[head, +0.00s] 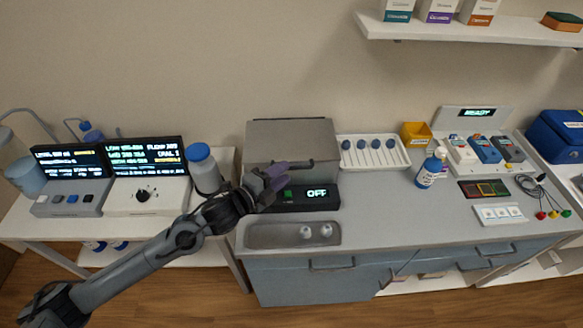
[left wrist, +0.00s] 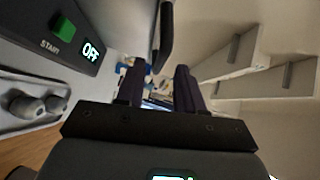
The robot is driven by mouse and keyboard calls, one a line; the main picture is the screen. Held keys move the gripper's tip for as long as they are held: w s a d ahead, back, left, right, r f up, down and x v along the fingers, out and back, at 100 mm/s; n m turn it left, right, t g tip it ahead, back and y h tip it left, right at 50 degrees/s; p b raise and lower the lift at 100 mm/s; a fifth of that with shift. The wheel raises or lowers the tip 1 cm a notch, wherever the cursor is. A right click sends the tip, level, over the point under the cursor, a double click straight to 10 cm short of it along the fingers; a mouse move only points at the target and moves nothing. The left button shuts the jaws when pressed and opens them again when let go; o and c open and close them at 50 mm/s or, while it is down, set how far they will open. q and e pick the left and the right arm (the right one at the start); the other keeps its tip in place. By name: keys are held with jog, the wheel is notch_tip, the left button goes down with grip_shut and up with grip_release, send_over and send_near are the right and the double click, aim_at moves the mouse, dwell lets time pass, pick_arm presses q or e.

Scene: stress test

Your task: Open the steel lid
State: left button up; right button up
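The steel lid (head: 291,135) is the grey top of a box-shaped unit at the middle of the counter, and it looks closed. A dark bar handle (head: 300,163) runs along its front; it also shows in the left wrist view (left wrist: 166,35). My left gripper (head: 277,176) is at the front of the unit, close to the handle's left part. In the left wrist view its two dark purple fingers (left wrist: 160,68) are apart, with the handle's end near the gap. Whether they touch it I cannot tell. My right gripper is out of view.
Below the lid is a panel with a green START button (left wrist: 63,26) and an OFF display (head: 317,193). A sunken tray (head: 265,236) with small pale items lies in front. A white rack (head: 372,163) stands right, a blue-capped jar (head: 204,172) left.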

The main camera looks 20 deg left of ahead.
aim_at(292, 168)
pick_arm(q)
jog(key=shift+x, duration=2.25)
jog(key=shift+c, duration=0.3)
grip_shut()
